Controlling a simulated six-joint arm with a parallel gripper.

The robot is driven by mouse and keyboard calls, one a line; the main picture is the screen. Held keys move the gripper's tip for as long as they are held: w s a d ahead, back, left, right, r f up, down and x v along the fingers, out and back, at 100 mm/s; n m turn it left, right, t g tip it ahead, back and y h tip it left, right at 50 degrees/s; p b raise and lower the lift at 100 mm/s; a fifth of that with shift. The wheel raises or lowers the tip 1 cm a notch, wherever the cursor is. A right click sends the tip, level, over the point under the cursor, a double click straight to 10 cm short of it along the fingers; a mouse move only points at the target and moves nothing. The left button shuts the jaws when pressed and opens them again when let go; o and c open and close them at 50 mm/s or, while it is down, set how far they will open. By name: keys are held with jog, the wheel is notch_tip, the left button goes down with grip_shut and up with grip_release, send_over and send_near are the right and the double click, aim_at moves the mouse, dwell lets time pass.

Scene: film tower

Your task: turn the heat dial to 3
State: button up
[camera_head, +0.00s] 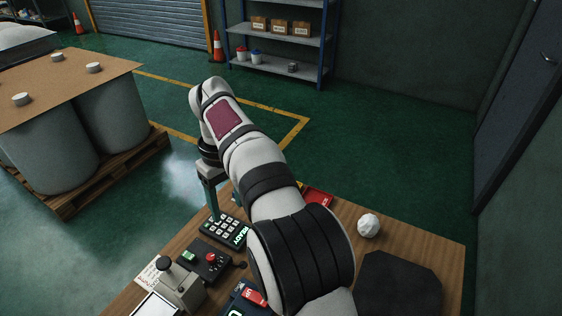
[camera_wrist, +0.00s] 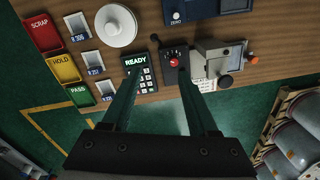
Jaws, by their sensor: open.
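I cannot make out a dial clearly marked for heat. A keypad (camera_head: 222,232) with a lit READY display is next to that. My gripper (camera_wrist: 160,74) is open and empty, its fingers in front of the keypad and control box. Any dial numbers are unreadable.
SCRAP (camera_wrist: 43,33), HOLD (camera_wrist: 65,68) and PASS (camera_wrist: 80,95) trays lie left in the wrist view, beside a white disc (camera_wrist: 116,26). Large rolls on a pallet (camera_head: 112,178) stand off the table.

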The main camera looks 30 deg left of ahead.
aim_at(211, 256)
jog(key=s+a+f+n, duration=0.3)
jog(key=a+f, duration=0.1)
jog(key=a, duration=0.2)
jog(key=f, duration=1.4)
jog(key=shift+s+d+f, duration=0.1)
jog(key=shift+s+f, duration=0.2)
jog(key=shift+f, duration=0.1)
grip_shut()
